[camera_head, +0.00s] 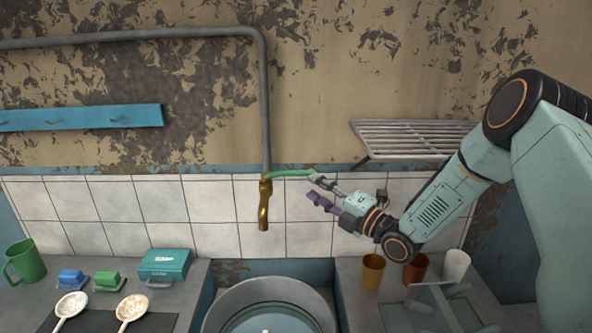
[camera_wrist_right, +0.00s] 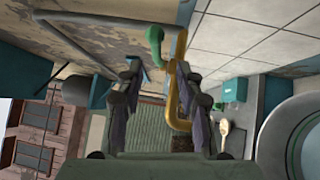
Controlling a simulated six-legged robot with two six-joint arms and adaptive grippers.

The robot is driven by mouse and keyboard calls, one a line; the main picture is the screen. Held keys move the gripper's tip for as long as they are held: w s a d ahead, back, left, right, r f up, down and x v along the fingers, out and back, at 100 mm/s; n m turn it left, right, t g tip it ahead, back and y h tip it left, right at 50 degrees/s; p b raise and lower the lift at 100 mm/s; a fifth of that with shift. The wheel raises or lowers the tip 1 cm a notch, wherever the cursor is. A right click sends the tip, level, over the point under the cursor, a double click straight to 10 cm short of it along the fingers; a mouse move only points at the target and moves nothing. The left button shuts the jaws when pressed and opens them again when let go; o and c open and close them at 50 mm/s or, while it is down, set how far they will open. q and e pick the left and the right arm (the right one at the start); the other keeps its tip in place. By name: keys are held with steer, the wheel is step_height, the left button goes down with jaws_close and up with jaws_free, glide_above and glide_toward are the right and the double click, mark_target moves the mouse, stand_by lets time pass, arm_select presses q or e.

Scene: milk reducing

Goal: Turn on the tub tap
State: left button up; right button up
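The brass tap (camera_head: 264,205) hangs from a grey pipe on the tiled wall, above the tub (camera_head: 225,305). Its green lever (camera_head: 292,173) points right. My right gripper (camera_head: 314,188) is open and empty, just right of the tap. Its upper finger is by the lever's right end; I cannot tell whether they touch. In the right wrist view, the lever (camera_wrist_right: 155,45) shows between and beyond the open fingers, and the tap (camera_wrist_right: 180,90) is close to the right-hand finger. My left gripper is not in view.
A wire rack (camera_head: 415,138) juts from the wall above my right forearm. Yellow (camera_head: 373,272), brown (camera_head: 415,270) and white (camera_head: 455,266) cups stand on the right counter. A green mug (camera_head: 25,262) and teal box (camera_head: 165,264) stand left. Space left of the tap is clear.

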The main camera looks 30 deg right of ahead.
mark_target(298, 175)
steer(key=shift+w+d+r+n, duration=0.25)
steer(key=shift+w+r+n, duration=0.1)
steer(key=shift+w, duration=0.1)
steer(key=x, duration=0.6)
steer(key=shift+s+a, duration=0.1)
steer(key=shift+a, duration=0.15)
steer(key=shift+w+r, duration=0.1)
steer(key=shift+w, duration=0.6)
steer(key=shift+a, duration=0.15)
steer(key=shift+c, duration=0.2)
steer(key=shift+s, duration=0.1)
jaws_close()
